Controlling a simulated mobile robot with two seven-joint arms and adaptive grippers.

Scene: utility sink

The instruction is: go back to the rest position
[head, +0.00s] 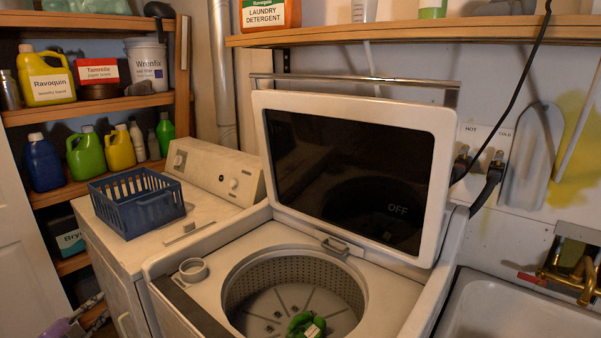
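No gripper fingers of mine can be made out clearly in the head view. I cannot tell whether my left gripper is open or shut, or whether it holds anything. My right gripper does not show. The top-loading washer (235,245) stands in front of me with its lid (445,150) raised and its dark glass facing me. A green item (306,325) with a pale patch lies in the drum (345,290), partly cut off by the bottom edge of the picture.
A blue basket (152,213) sits on the white machine at the left. Shelves (95,103) with several bottles stand behind it. A shelf (400,33) runs above the lid. A sink (510,310) with a brass tap (568,278) is at right. A small white cup-like ring (192,270) sits on the washer's rim.

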